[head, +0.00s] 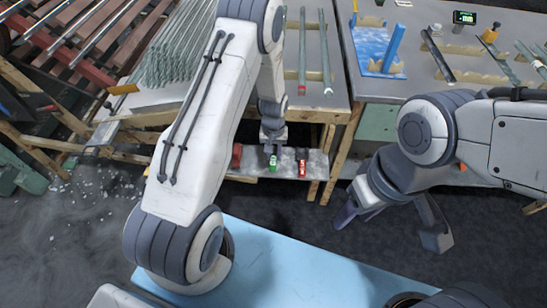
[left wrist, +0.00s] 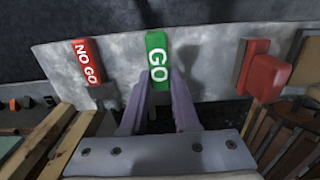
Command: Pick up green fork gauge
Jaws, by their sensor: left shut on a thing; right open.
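The green fork gauge (left wrist: 158,60), marked GO, is at the shelf's edge, upright in the left wrist view. In the head view it shows as a small green patch (head: 273,162) just below my left gripper (head: 272,148). In the left wrist view my left gripper (left wrist: 160,80) is shut on its near end; the fingertips cover that part. I cannot tell whether the gauge still touches the shelf. My right gripper (head: 391,227) is open and empty over the dark floor, its fingers spread wide.
A red NO GO gauge (left wrist: 87,61) lies to the left of the green one in the wrist view. A red block (left wrist: 265,70) is to the right on the same grey shelf (left wrist: 120,50). Above the shelf is a workbench (head: 318,85) with glass tubes.

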